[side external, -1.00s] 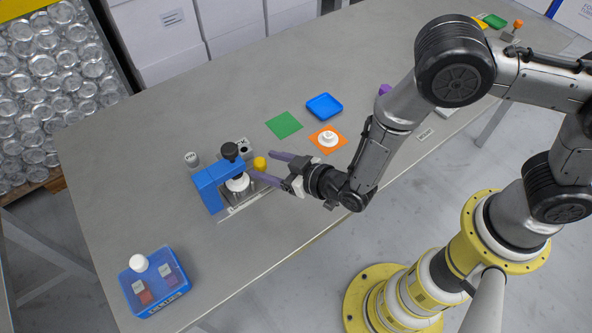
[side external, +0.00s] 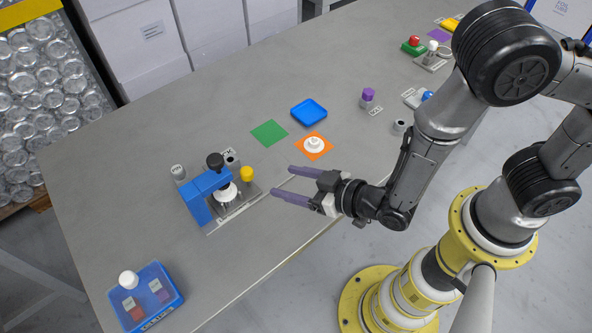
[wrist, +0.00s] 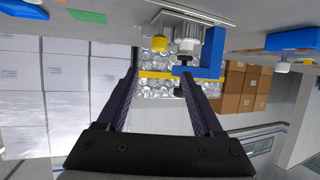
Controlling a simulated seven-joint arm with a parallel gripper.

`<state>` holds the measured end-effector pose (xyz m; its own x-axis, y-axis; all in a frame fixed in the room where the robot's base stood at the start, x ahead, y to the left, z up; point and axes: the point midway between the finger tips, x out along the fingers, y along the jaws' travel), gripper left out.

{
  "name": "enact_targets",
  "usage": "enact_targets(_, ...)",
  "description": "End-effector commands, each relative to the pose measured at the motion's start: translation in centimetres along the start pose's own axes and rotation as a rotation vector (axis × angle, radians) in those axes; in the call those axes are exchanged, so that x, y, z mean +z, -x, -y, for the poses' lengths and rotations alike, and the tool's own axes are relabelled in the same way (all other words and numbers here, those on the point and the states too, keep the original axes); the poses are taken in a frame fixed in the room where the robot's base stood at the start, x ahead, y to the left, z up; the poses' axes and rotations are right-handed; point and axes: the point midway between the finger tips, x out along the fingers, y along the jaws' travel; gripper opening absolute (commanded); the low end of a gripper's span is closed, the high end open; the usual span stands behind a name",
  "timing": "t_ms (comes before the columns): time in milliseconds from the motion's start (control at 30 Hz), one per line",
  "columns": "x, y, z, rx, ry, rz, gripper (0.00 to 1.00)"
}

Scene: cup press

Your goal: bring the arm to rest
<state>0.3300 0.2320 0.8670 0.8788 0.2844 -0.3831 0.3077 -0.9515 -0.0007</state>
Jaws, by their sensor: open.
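My gripper (side external: 291,183) is open and empty, with its two purple fingers apart, above the table's front part. It is to the right of the blue press (side external: 197,206) and clear of it. The press has a black knob (side external: 215,160) on top and a white cup-like piece (side external: 227,195) under its head. In the wrist view my two dark fingers (wrist: 160,80) are spread with nothing between them. The blue press (wrist: 212,55) shows beyond them, upside down, with the white piece (wrist: 187,34) beside it.
A yellow knob (side external: 247,174) stands beside the press. A green mat (side external: 269,132), a blue tray (side external: 309,111) and an orange mat (side external: 303,152) with a white piece lie further back. A blue bin (side external: 173,294) is at the front left.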

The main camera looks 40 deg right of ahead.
Motion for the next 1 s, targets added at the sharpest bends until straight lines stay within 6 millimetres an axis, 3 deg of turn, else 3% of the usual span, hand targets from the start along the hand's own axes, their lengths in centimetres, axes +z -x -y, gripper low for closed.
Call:
enact_targets(67, -0.8, -0.4, -1.2, 0.03, -0.021, -0.013, 0.68)
enact_targets(167, -4.7, -1.1, -3.2, 0.078, -0.085, -0.084, 0.68)
enact_targets(333, -15.2, -0.6, -8.4, 0.156, -0.221, -0.238, 0.68)
enact_targets(500, -24.3, 3.7, -14.4, 0.183, -0.322, -0.267, 0.68)
enact_targets(567, -26.2, 5.7, -15.9, 0.183, -0.334, -0.252, 0.68)
enact_targets(667, -27.9, 9.3, -17.7, 0.184, -0.336, -0.207, 0.68)
enact_targets(767, -28.3, 12.9, -18.7, 0.189, -0.323, -0.145, 0.68)
enact_targets(867, -27.5, 16.4, -19.2, 0.201, -0.302, -0.065, 0.68)
enact_targets(1000, -24.7, 21.0, -19.3, 0.226, -0.268, 0.08, 0.68)
